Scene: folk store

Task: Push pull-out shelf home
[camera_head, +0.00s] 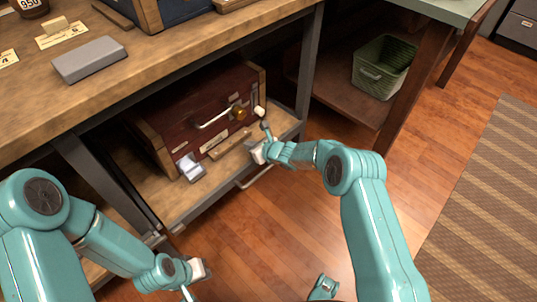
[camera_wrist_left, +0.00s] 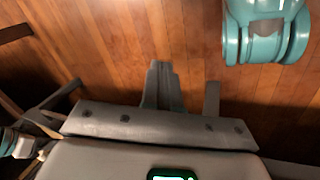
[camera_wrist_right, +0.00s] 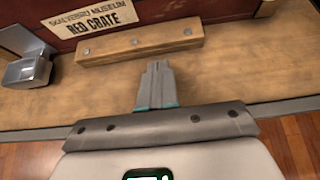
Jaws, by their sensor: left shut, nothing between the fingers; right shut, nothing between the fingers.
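The pull-out shelf (camera_head: 178,209) is a light wooden board under the workbench, bearing a dark red crate (camera_head: 178,111). A metal bar handle (camera_head: 256,178) shows at its front edge. My right gripper (camera_head: 262,128) is shut and empty, at the shelf's front right part near the crate. In the right wrist view its closed fingers (camera_wrist_right: 157,85) point over the shelf's bare wood (camera_wrist_right: 225,80); contact is unclear. My left gripper (camera_head: 190,293) is low in front of the bench, its tips partly cut off; its closed fingers (camera_wrist_left: 162,84) show over the floor.
Grey bench legs (camera_head: 309,70) flank the shelf. A green basket (camera_head: 381,69) stands on a lower shelf at right. The wooden floor (camera_head: 290,235) in front is open.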

